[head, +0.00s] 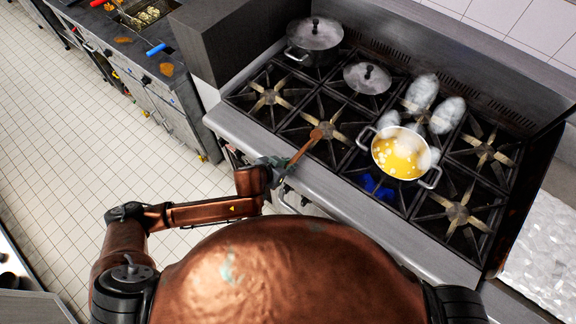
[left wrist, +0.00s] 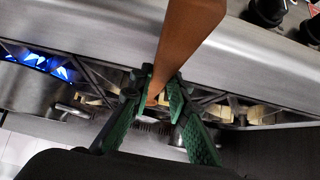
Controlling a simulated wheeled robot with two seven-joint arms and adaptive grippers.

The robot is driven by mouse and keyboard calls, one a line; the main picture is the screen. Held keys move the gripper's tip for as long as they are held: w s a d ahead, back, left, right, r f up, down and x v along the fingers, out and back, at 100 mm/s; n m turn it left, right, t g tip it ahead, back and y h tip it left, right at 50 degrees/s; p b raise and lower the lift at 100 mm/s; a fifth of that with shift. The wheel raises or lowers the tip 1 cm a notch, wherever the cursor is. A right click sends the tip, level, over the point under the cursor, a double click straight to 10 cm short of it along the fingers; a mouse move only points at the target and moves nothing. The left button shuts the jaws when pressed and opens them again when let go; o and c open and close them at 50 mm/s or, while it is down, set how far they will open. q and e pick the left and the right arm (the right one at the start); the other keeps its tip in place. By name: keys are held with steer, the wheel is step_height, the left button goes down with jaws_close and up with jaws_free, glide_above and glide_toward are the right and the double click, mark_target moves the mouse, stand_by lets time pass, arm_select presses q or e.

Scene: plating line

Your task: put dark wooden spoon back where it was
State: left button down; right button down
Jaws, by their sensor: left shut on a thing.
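The dark wooden spoon (head: 305,147) is in my left gripper (head: 271,167), at the front edge of the stove in the head view. Its round bowl end points up and right over the front burners. In the left wrist view the spoon's brown wood (left wrist: 188,38) runs between the green fingers of my left gripper (left wrist: 160,103), which are shut on it. I cannot tell whether the spoon touches the stove. My right gripper does not show.
A pot of yellow soup (head: 397,155) steams on the stove, near a blue flame (head: 378,186). A lidded pot (head: 314,40) and a lid (head: 367,78) are behind. The front-left burner (head: 270,93) is bare. A counter with fryers (head: 150,60) stands left.

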arm_select(q)
steer(key=shift+f, duration=0.1)
steer(key=c, duration=1.8)
jaws_free()
steer(key=shift+f, duration=0.1)
steer(key=shift+r, duration=0.2)
steer(key=v, duration=1.2)
steer(key=shift+p, duration=0.3)
